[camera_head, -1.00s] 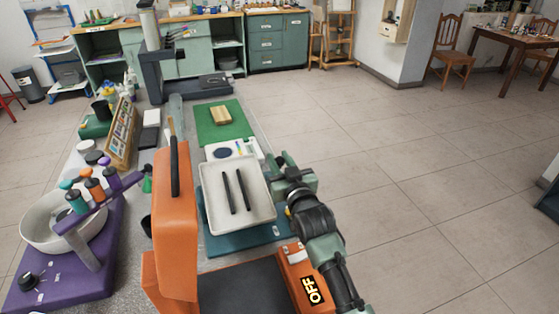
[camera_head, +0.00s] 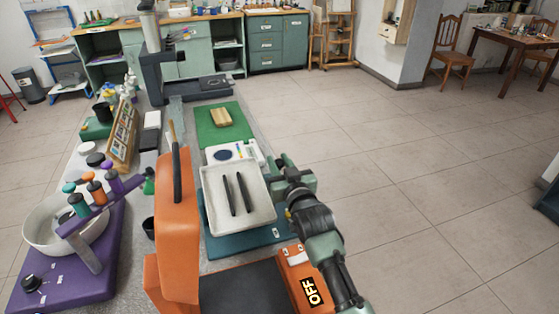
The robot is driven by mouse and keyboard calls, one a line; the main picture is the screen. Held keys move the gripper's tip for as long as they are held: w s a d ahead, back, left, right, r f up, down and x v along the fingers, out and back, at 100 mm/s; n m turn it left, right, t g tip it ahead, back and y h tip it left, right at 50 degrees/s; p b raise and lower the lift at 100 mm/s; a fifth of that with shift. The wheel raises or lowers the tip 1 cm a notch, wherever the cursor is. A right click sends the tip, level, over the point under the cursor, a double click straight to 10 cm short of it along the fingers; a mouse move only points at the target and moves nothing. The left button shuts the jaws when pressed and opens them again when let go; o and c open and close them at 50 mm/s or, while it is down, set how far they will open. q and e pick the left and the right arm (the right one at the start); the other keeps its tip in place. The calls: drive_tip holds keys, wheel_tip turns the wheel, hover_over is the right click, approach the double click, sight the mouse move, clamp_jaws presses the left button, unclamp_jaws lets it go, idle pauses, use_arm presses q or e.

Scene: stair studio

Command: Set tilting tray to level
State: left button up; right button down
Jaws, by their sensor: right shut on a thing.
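The tilting tray (camera_head: 258,208) is a white, shallow tray on a teal base (camera_head: 238,245), in the middle of the head view. Two dark sticks (camera_head: 238,194) lie side by side in it. The tray looks slightly turned in the picture; its exact tilt is hard to tell. My right gripper (camera_head: 279,178) is at the tray's right edge, shut on the tray there. The fingertips are partly hidden by the gripper body. My left gripper is not in view.
An orange machine (camera_head: 176,235) with an OFF label stands in front of the tray. A purple stirrer stand (camera_head: 85,277) with a white bowl (camera_head: 42,235) is at the left. A green mat (camera_head: 208,134) with a wooden block (camera_head: 221,117) lies behind. The floor at the right is clear.

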drive_tip(key=p, duration=0.1)
drive_tip(key=w+g+p, duration=0.1)
drive_tip(key=p, duration=0.1)
drive_tip(key=shift+w+a+r+g, duration=0.1)
drive_tip(key=shift+a+r+g, duration=0.1)
drive_tip(key=shift+r+g, duration=0.15)
drive_tip(key=shift+w+f+h+p, duration=0.15)
drive_tip(key=shift+f+h+p, duration=0.1)
drive_tip(key=shift+h+p, duration=0.1)
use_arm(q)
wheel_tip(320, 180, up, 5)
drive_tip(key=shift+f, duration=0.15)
use_arm(e)
drive_tip(key=shift+f, duration=0.1)
drive_tip(key=c, duration=1.2)
unclamp_jaws()
use_arm(q)
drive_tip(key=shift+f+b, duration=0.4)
drive_tip(key=shift+b, duration=0.1)
use_arm(e)
drive_tip(key=shift+v, duration=3.9)
